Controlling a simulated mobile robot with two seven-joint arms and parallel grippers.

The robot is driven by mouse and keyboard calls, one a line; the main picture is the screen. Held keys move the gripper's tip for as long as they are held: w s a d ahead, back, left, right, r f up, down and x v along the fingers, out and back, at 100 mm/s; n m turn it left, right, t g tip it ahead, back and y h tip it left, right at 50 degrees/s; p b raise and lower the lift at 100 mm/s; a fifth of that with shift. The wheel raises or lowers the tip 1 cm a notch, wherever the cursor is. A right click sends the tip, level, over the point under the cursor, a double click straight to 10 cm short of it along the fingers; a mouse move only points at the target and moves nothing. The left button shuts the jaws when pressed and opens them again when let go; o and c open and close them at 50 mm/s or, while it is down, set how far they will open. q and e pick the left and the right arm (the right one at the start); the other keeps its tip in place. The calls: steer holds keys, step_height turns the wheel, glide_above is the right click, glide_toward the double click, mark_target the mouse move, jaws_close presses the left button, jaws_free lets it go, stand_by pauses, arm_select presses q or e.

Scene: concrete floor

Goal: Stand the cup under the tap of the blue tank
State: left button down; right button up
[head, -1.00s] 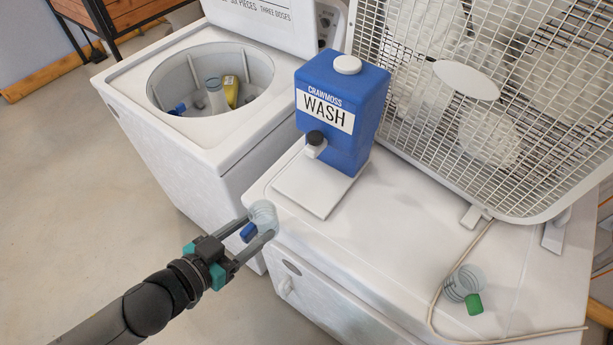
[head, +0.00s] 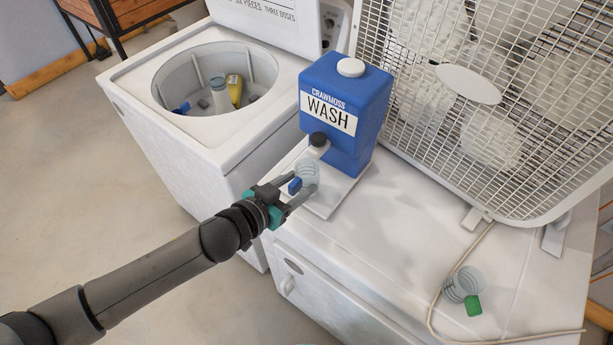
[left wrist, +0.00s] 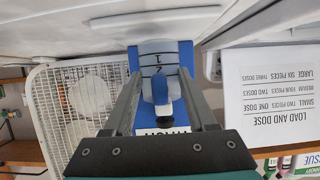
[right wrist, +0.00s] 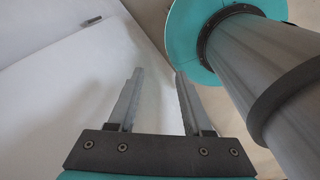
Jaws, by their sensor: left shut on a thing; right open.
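The blue tank (head: 345,110), labelled WASH, stands on the white machine top. Its tap (head: 318,142) has a black knob and faces front, over a white base plate (head: 325,204). My left gripper (head: 305,190) is shut on a clear cup (head: 308,170) with a blue tab. The cup looks upright over the plate, just below the tap; I cannot tell whether it touches the plate. In the left wrist view the cup (left wrist: 158,60) shows marks 1 and 2 between the fingers. My right gripper (right wrist: 158,78) is open and empty in the right wrist view.
Another clear cup with a green tab (head: 473,305) lies at the right, near a cord (head: 440,300). A large white fan (head: 470,110) stands behind. The middle of the machine top is clear.

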mark_target(307, 180)
arm_select(q)
steer(key=w+d, duration=0.2)
steer(key=w, duration=0.1)
steer(key=shift+d, duration=0.1)
steer(key=shift+s+f, duration=0.1)
steer(key=shift+f, duration=0.6)
steer(key=shift+f, duration=0.1)
steer(key=shift+f, duration=0.15)
steer(key=shift+c, duration=0.9)
jaws_free()
